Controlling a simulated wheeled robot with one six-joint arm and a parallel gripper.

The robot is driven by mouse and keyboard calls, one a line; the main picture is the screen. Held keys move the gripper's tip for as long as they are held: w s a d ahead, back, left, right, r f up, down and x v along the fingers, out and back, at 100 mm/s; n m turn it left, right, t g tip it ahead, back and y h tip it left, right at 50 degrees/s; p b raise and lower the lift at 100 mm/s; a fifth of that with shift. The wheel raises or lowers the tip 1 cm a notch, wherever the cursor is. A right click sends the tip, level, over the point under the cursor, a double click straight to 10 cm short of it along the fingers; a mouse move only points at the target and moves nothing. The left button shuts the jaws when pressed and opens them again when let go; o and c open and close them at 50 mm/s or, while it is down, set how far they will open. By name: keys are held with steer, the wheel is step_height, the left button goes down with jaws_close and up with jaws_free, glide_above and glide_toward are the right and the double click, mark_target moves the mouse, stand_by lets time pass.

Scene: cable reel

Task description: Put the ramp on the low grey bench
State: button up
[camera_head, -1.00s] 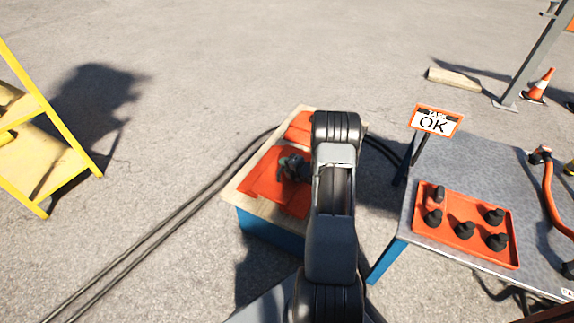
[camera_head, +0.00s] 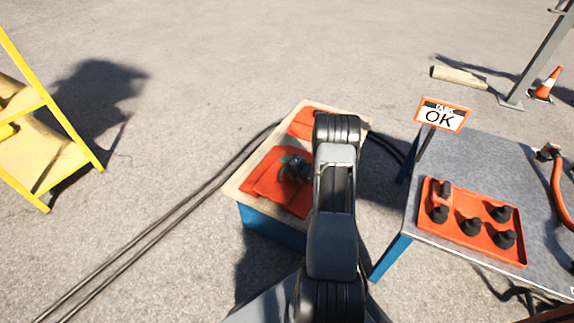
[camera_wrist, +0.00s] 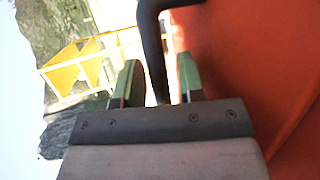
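An orange ramp (camera_head: 262,181) lies on a wood-topped stand with blue sides (camera_head: 237,189). My gripper (camera_head: 290,168) is over it, partly hidden by my arm. In the wrist view, my gripper (camera_wrist: 157,82) has its green-lined fingers apart, with a dark bent bar (camera_wrist: 153,45) between them. Gaps show beside the bar, and it looks unclamped. An orange surface fills the right of the wrist view. A grey-topped bench with blue legs (camera_head: 462,160) stands at right; I cannot tell if it is the low grey bench.
The grey bench holds an orange tray (camera_head: 484,252) with several black plugs and an orange hose (camera_head: 560,185). An OK sign (camera_head: 440,116) stands at its left corner. Black cables (camera_head: 150,228) run along the ground. A yellow rack (camera_head: 45,125) is at left. Open ground lies behind.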

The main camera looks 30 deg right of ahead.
steer(key=shift+o, duration=0.3)
steer(key=shift+r, duration=0.1)
steer(key=shift+s+r, duration=0.15)
steer(key=shift+s, duration=0.15)
steer(key=p+v, duration=0.4)
steer(key=v, duration=0.7)
steer(key=w+a+r+m+g+h, duration=0.2)
steer(key=a+r+m+g+h, duration=0.1)
steer(key=r+m, duration=0.3)
steer(key=w+a+r+m+g+h, duration=0.2)
steer(key=a+r+m, duration=0.15)
steer(key=r, duration=0.45)
steer(key=s+a+r+m+g+y, duration=0.1)
steer(key=s+a+r+m+g, duration=0.2)
steer(key=s+a+m, duration=0.3)
steer(key=s+a+r+m+g+y, duration=0.1)
steer(key=s+a+r+m+g, duration=0.2)
steer(key=s+a, duration=0.8)
steer(key=a+r+m, duration=0.2)
steer(key=m, duration=0.1)
steer(key=shift+s+a+y, duration=0.2)
steer(key=shift+s+y, duration=0.1)
steer(key=shift+s, duration=0.1)
